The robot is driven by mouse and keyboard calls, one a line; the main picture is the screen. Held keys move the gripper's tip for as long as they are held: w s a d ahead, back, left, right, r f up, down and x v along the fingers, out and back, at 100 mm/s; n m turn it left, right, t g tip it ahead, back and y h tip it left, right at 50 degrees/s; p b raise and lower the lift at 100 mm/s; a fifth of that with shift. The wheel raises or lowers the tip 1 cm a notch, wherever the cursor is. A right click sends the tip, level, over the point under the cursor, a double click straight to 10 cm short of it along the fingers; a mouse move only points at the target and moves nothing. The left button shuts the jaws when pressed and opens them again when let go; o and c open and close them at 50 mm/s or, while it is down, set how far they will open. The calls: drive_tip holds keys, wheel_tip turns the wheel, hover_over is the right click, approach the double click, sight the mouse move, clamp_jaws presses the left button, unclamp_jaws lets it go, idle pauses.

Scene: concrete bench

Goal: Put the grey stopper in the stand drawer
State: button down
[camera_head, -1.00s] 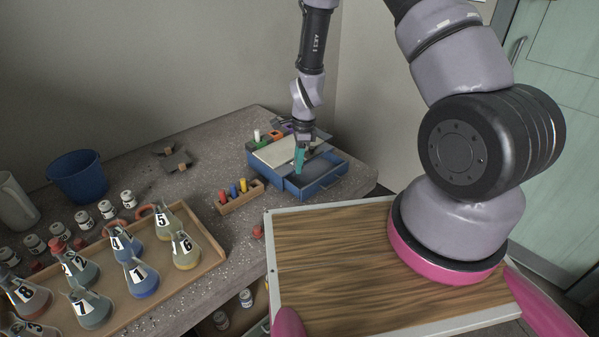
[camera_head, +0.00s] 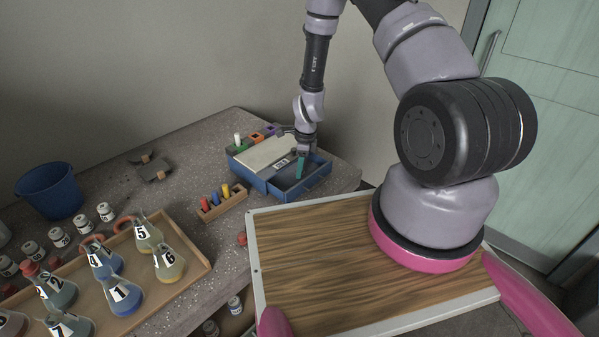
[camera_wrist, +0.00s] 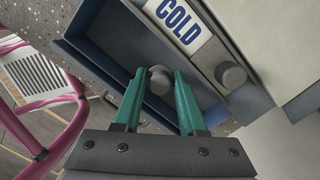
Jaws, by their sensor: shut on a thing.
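The blue stand (camera_head: 246,178) sits on the bench with its drawer (camera_head: 316,180) pulled open. My gripper (camera_head: 299,177) points down over the drawer's dark interior in the head view. In the wrist view my teal fingers are shut on the grey stopper (camera_wrist: 160,79), a small round piece between the fingertips. The drawer (camera_wrist: 100,42) lies below it there, and its inside looks empty where visible. A white label reading COLD (camera_wrist: 180,22) and a round grey knob-like piece (camera_wrist: 231,75) are beside the drawer. I cannot tell the stopper's height above the drawer floor.
A small wooden rack (camera_head: 222,204) of coloured pieces stands left of the stand. A wooden tray (camera_head: 205,268) of numbered flasks, white jars and a blue bucket (camera_head: 49,190) are farther left. My wood-topped base fills the foreground.

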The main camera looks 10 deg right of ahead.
drive_tip(key=shift+f, duration=0.85)
drive_tip(key=shift+c, duration=2.3)
unclamp_jaws()
drive_tip(key=shift+f, duration=0.15)
